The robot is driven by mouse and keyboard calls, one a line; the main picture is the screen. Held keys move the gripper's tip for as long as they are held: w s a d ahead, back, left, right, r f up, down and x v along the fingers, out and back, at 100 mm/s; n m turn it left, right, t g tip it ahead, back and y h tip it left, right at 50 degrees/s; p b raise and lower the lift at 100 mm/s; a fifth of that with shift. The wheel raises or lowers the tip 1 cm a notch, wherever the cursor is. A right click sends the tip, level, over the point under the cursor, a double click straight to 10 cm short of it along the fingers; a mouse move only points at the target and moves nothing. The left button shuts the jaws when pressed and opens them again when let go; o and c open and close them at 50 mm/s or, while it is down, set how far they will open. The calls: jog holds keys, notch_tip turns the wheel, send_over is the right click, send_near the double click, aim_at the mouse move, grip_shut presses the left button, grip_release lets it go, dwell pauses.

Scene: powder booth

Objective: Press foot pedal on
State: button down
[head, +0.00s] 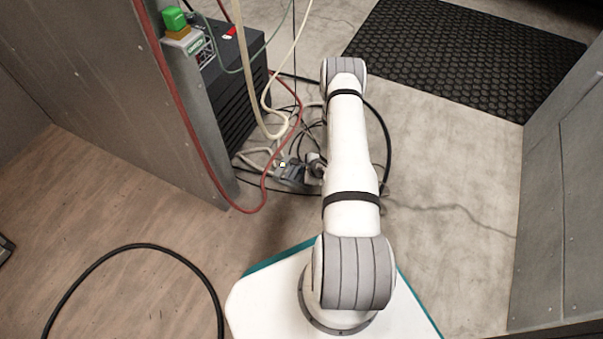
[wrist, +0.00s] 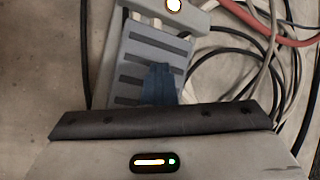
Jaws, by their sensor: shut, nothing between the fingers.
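The foot pedal (head: 291,175) is a small grey unit on the concrete floor among hoses, left of my arm in the head view. In the wrist view the pedal (wrist: 142,62) fills the upper middle, blue-grey with dark ribs across its plate. A round light (wrist: 174,5) at its top end glows white with an orange rim. My gripper (wrist: 158,70) is shut and empty, its blue fingertips over the lower right part of the ribbed plate. Whether the tips touch the plate I cannot tell. In the head view my arm partly hides the gripper.
Black cables, pale hoses and a red hose (head: 262,188) lie looped around the pedal. A black ribbed cabinet (head: 232,85) and a metal panel (head: 105,75) stand to the left. A black mat (head: 455,55) lies at the back right. Concrete floor right of my arm is clear.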

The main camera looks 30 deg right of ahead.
jog(key=shift+r+p, duration=1.85)
jog(key=shift+r, duration=0.95)
jog(key=shift+w, duration=0.1)
